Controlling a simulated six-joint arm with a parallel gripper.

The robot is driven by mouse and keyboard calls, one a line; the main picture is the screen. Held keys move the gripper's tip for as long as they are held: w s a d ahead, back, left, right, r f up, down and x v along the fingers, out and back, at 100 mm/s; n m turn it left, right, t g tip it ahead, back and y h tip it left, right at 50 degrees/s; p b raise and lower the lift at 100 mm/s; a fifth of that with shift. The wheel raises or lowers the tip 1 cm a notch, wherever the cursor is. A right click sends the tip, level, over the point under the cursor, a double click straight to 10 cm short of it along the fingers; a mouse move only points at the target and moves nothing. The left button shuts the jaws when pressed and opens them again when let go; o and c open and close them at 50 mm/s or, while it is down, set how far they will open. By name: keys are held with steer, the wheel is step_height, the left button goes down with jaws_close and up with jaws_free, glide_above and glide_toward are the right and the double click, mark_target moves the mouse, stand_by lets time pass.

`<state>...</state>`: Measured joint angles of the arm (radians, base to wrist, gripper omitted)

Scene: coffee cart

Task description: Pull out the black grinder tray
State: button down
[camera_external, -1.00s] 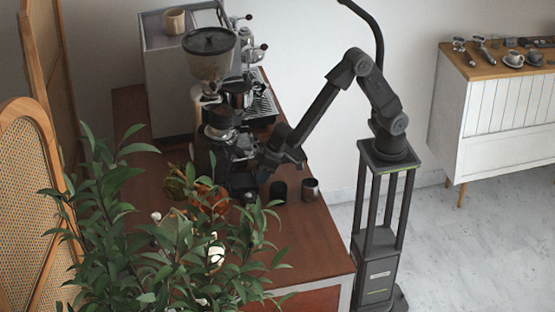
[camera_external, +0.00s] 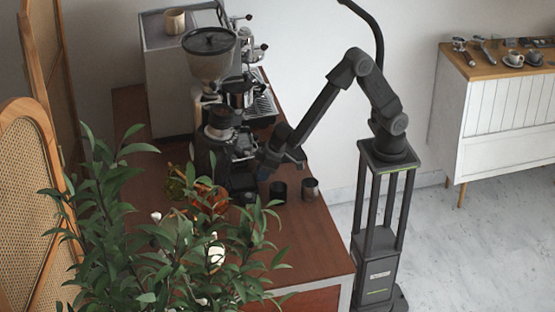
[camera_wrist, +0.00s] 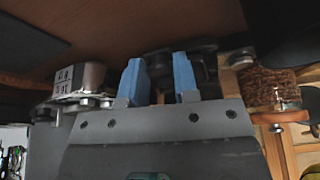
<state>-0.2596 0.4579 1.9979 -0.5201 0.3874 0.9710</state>
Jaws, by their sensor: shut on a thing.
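The coffee grinder (camera_external: 211,60) stands on the wooden counter, with a clear hopper on top and a dark body. The black grinder tray (camera_external: 242,182) is low at its front, dark against dark and partly hidden by plant leaves. My gripper (camera_external: 264,171) reaches down from the right to the tray's side. In the wrist view, its two blue fingers (camera_wrist: 160,80) stand a little apart, with a dark part between and beyond them. The gripper is shut on the tray; the exact contact is hard to see.
A dark cup (camera_external: 278,191) and a metal cup (camera_external: 310,189) stand close to the right of my gripper. An espresso machine (camera_external: 170,75) is behind the grinder. A leafy plant (camera_external: 150,240) covers the near left. The counter (camera_external: 310,240) at the front right is clear.

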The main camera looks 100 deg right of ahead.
steer(key=s, duration=0.6)
steer(key=shift+s+d, duration=0.15)
steer(key=shift+s, duration=0.25)
steer(key=c, duration=0.9)
jaws_free()
steer(key=shift+r, duration=0.1)
steer(key=v, duration=1.3)
steer(key=shift+s+r, duration=0.2)
steer(key=shift+r, duration=0.05)
